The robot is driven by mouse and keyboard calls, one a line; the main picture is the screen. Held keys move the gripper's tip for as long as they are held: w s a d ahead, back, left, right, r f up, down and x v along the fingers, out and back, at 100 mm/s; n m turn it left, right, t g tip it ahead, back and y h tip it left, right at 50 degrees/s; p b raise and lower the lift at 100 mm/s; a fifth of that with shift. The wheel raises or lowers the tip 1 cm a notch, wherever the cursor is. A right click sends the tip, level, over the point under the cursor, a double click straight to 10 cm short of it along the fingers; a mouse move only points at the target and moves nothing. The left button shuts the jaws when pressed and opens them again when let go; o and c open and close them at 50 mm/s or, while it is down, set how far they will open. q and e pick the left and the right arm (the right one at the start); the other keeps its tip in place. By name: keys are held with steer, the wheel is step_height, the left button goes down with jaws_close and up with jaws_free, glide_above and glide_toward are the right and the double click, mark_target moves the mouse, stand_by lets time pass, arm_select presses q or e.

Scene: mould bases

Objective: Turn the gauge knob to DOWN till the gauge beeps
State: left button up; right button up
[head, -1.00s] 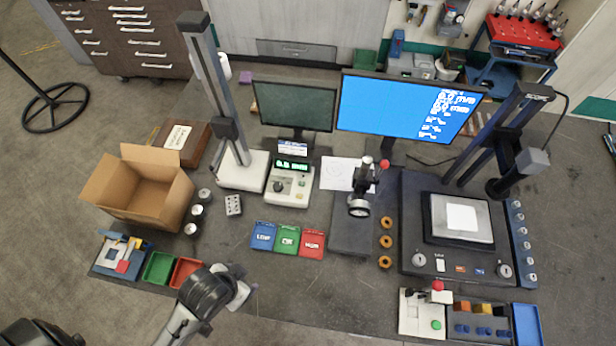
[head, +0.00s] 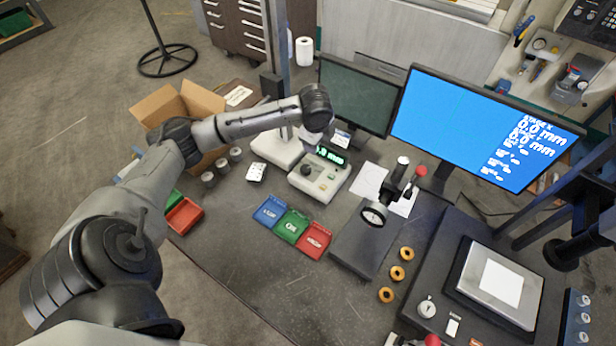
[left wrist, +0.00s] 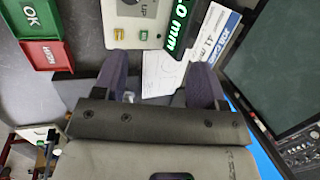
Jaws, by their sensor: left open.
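The gauge's white control box (head: 318,177) stands near the foot of the tall column, with a green lit display (head: 330,155) and a dark knob (head: 306,171). In the left wrist view the box (left wrist: 133,28) is at the top, with the knob (left wrist: 130,2) cut by the edge beside an "UP" mark. The display there ends in ".0 mm". My left gripper (left wrist: 160,82) is open and empty, its fingers apart above the box's lower side, away from the knob. In the head view my left wrist hangs above the box and hides the fingers. My right gripper is not in view.
The column base (head: 275,149) stands left of the box. A dark monitor (head: 358,95) and a blue-lit monitor (head: 480,125) rise behind. Blue, green and red trays (head: 292,226) lie in front. A dial indicator (head: 374,214) on a stand is to the right.

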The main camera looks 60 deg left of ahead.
mark_target(306, 169)
arm_select(q)
steer(key=a+f+m, duration=0.1)
steer(key=f+m, duration=0.1)
steer(key=f, duration=0.3)
steer(key=s+f+m+g+h, duration=0.1)
steer(key=f+m, duration=0.1)
steer(key=f, duration=0.3)
steer(key=s+a+f+m+g+h, duration=0.1)
steer(key=f+m, duration=0.1)
steer(key=f, duration=0.3)
steer(key=shift+s+a+f+p, duration=0.1)
steer(key=shift+a+p, duration=0.2)
steer(key=shift+c, duration=0.2)
steer(key=c, duration=0.9)
